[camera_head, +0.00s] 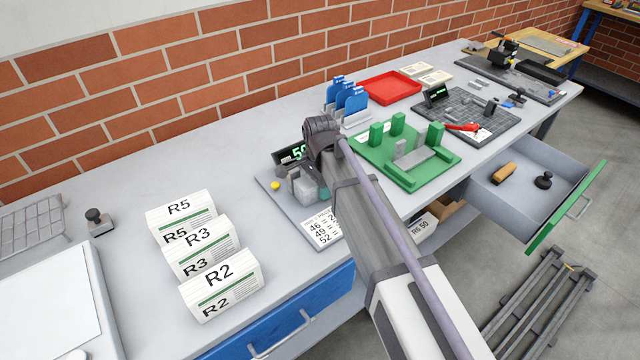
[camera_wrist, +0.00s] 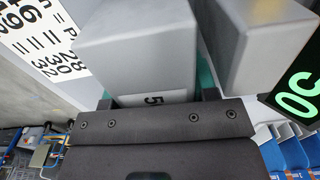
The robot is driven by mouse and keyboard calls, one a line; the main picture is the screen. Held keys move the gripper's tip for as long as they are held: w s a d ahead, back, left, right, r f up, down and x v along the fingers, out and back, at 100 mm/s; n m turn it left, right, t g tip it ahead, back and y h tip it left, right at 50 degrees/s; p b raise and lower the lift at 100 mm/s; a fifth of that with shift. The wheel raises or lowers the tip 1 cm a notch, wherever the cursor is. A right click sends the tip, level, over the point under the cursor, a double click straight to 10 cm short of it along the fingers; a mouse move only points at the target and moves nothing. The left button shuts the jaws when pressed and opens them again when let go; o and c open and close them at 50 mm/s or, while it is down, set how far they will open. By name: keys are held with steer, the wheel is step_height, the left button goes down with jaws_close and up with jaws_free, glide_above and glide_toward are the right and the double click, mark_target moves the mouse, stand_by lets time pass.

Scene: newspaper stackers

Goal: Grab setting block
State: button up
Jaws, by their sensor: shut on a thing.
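My gripper (camera_wrist: 158,102) is shut on a grey setting block (camera_wrist: 140,45) in the wrist view. A white label on the block reads 5. A second grey block (camera_wrist: 265,40) stands beside it on the right. In the head view, light grey blocks (camera_head: 305,188) sit on a grey station plate (camera_head: 285,208), and my arm partly hides them. I cannot tell whether the held block touches the plate. A display with green digits (camera_wrist: 300,92) is close by on the right; it also shows in the head view (camera_head: 292,152).
A white card with numbers (camera_head: 323,228) lies on the plate, with a yellow button (camera_head: 275,185) at its left. A green fixture (camera_head: 400,172) stands to the right. Paper stacks R5, R3 and R2 (camera_head: 222,283) stand front left. An open drawer (camera_head: 530,178) juts out at right.

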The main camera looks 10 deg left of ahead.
step_height(320, 180, up, 18)
steer(key=p, duration=1.8)
steer(key=shift+f, duration=0.1)
